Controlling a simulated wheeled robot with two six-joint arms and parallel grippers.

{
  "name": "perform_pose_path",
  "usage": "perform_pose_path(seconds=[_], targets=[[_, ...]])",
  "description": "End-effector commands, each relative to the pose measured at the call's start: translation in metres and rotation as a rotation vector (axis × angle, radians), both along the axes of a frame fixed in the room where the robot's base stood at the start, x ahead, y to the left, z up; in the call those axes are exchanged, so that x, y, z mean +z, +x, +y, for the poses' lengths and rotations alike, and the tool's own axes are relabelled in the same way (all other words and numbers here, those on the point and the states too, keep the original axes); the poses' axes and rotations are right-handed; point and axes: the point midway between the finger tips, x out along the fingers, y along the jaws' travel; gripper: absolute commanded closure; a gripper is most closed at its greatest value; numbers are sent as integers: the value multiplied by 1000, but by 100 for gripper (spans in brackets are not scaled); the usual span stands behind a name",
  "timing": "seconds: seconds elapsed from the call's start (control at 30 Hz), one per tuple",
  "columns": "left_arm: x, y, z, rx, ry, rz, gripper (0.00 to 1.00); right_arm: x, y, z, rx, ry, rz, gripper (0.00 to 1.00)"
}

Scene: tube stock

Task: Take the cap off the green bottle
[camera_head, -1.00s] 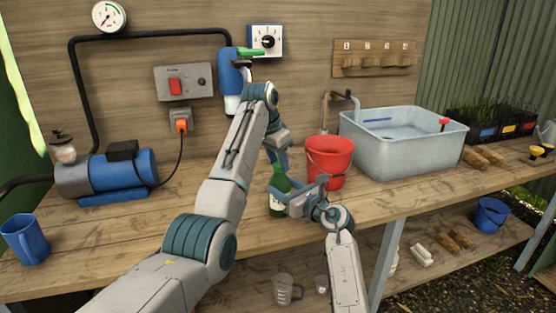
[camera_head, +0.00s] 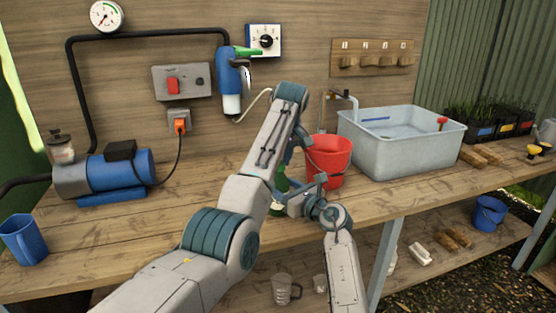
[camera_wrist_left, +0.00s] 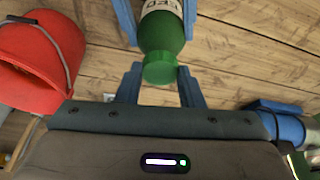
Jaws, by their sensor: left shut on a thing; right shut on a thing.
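The green bottle (camera_head: 281,184) stands near the front of the workbench, partly hidden by my arms. In the left wrist view the bottle (camera_wrist_left: 162,32) shows its pale label and its green cap (camera_wrist_left: 160,69), which appears to sit on the neck; I cannot tell whether it is loosened. My left gripper (camera_wrist_left: 160,80) is shut on the cap, one blue finger on each side. In the head view my left gripper (camera_head: 288,163) is above the bottle, mostly hidden behind my arm. My right gripper (camera_head: 292,197) is lower and shut on the bottle's body.
A red bucket (camera_head: 328,160) stands close behind the bottle to the right. A grey sink (camera_head: 405,150) is farther right. A blue pump (camera_head: 120,170) and a blue mug (camera_head: 24,240) are at the left.

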Motion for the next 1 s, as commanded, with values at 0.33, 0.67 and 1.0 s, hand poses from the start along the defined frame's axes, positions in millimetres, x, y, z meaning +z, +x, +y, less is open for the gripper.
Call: perform_pose_path(seconds=[0.33,0.67,1.0], targets=[[2,2,-3,423,0,-5,93,0,-1,1,3,-1,-1,100],[1,2,-3,452,-2,-7,93,0,-1,1,3,0,0,100],[1,2,-2,452,-1,-5,44,0,0,1,2,0,0,100]])
